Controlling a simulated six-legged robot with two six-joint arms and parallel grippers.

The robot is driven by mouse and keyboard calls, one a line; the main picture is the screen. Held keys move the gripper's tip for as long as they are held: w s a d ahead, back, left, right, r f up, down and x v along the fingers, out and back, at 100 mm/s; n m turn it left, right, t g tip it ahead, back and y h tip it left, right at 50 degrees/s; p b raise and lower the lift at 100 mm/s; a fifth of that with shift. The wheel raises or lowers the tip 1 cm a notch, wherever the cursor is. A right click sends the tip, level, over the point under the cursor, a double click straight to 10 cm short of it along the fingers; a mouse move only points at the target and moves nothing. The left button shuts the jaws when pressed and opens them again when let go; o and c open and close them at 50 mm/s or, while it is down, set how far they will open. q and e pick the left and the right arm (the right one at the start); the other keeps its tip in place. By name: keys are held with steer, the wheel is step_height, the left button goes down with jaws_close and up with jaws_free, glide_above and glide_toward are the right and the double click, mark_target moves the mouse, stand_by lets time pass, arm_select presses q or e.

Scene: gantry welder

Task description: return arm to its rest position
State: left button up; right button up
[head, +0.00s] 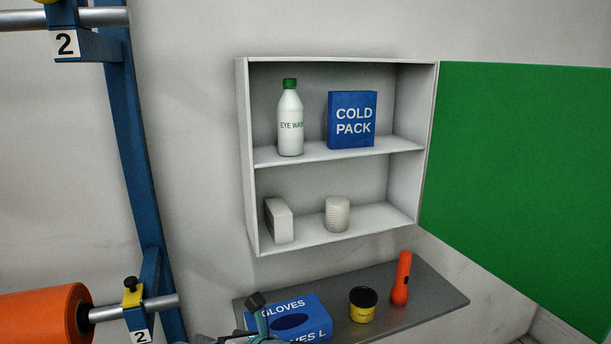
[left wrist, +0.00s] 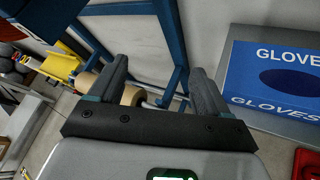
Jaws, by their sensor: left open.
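My left gripper (head: 256,316) shows at the bottom edge of the head view, in front of the blue glove box (head: 302,312), with most of it cut off by the frame. In the left wrist view my left gripper (left wrist: 160,78) is open, its two dark fingers apart with nothing between them. The glove box (left wrist: 275,80) stands to the right of the fingers there, apart from them. My right gripper is in neither view.
A grey shelf (head: 441,298) holds the glove box, a black-and-yellow tub (head: 363,304) and an orange flashlight (head: 401,279). Above it, a white cabinet (head: 243,160) holds several supplies. A blue frame (head: 135,150) with an orange roll (head: 42,316) stands left; a green panel (head: 520,170) right.

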arm_select(q)
steer(key=s+a+f+m+h, duration=0.1)
steer(key=a+f+m, duration=0.5)
steer(key=f, duration=0.4)
steer(key=s+a+f+m+h, duration=0.15)
steer(key=a+f+m, duration=0.35)
steer(key=f, duration=0.5)
steer(key=s+d+f+m+g+h, duration=0.2)
steer(key=s+f+m+h, duration=0.3)
steer(key=s+f+m, duration=0.35)
steer(key=s+d+f+m+g+h, duration=0.2)
steer(key=s+d+m, duration=0.4)
steer(key=m, duration=0.3)
steer(key=s+d+f+m+g+h, duration=0.2)
steer(key=s+d+m+h, duration=0.3)
steer(key=s+m, duration=0.4)
steer(key=shift+d+f+m+g, duration=0.4)
steer(key=shift+d+m+g, duration=0.2)
steer(key=shift+g, duration=0.3)
steer(key=c, duration=0.6)
steer(key=shift+d+f, duration=0.1)
steer(key=shift+c, duration=0.2)
